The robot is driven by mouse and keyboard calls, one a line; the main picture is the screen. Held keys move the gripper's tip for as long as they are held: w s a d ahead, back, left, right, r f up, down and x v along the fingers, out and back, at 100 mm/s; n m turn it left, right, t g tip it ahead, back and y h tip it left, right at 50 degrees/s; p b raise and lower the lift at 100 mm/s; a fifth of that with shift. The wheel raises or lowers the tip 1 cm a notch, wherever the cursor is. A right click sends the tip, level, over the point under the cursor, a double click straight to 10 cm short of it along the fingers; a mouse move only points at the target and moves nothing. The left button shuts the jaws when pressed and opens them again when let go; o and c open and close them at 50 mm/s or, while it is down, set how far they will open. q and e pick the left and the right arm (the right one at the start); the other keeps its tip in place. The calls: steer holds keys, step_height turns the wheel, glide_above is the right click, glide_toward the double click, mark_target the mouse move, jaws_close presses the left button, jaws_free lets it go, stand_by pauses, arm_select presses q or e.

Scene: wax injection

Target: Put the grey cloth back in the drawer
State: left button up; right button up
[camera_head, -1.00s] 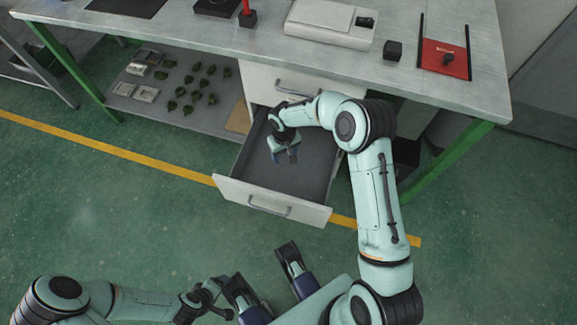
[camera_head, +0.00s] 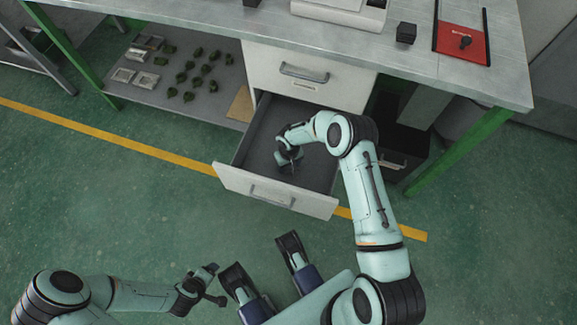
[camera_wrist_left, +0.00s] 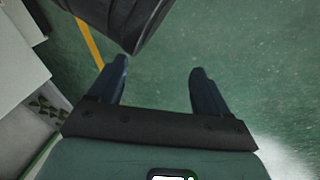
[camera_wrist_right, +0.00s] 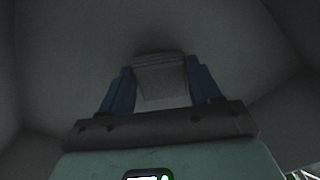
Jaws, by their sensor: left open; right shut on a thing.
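The open drawer (camera_head: 232,183) sticks out from the white cabinet under the bench. My right gripper (camera_head: 291,165) is low inside the drawer, pointing down. In the right wrist view my right gripper (camera_wrist_right: 160,74) is shut on the grey cloth (camera_wrist_right: 160,82), a small folded piece between its fingers. The dark drawer floor and walls surround it. Whether the cloth touches the floor I cannot tell. In the head view the arm mostly hides the cloth. My left gripper (camera_head: 216,285) is open and empty above the floor; it also shows in the left wrist view (camera_wrist_left: 158,75).
A closed drawer (camera_head: 305,72) sits directly above the open one. The bench top (camera_head: 490,85) overhangs behind, with a red board (camera_head: 461,42) and a black block (camera_head: 406,33). A lower shelf (camera_head: 215,105) holds several small green parts. The front floor is clear.

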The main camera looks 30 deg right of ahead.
steer(key=shift+f, duration=0.7)
arm_select(q)
steer(key=shift+s+a+f, duration=0.1)
steer(key=shift+s+f, duration=0.3)
arm_select(e)
steer(key=shift+f, duration=0.15)
steer(key=o, duration=1.1)
arm_select(q)
steer(key=shift+s+f+g, duration=0.25)
steer(key=shift+g, duration=0.05)
